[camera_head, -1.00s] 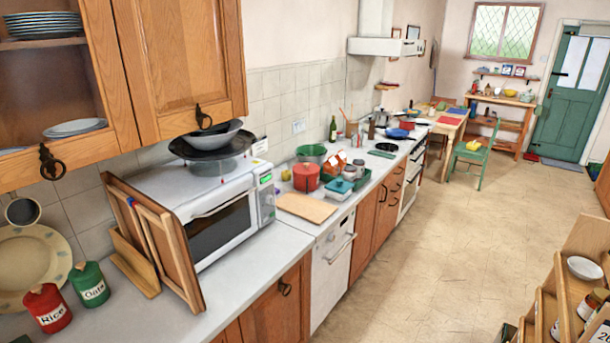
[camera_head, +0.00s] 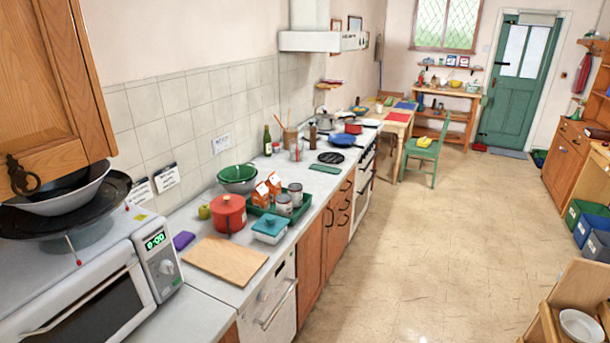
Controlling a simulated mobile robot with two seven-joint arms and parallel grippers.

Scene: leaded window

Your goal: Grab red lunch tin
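A red round lidded container (camera_head: 228,213) stands on the counter to the right of the microwave, behind a wooden board; I cannot tell if it is the lunch tin. A smaller red pot-like item (camera_head: 353,128) is far back near the cooker. Neither of my grippers shows in the head view.
A microwave (camera_head: 95,300) with stacked pans (camera_head: 65,205) on top is at the lower left. A wooden board (camera_head: 225,260), green tray (camera_head: 296,213), green bowl (camera_head: 238,174) and teal-lidded box (camera_head: 270,228) crowd the counter. A green chair (camera_head: 427,150) stands farther back. The floor (camera_head: 420,240) is largely clear.

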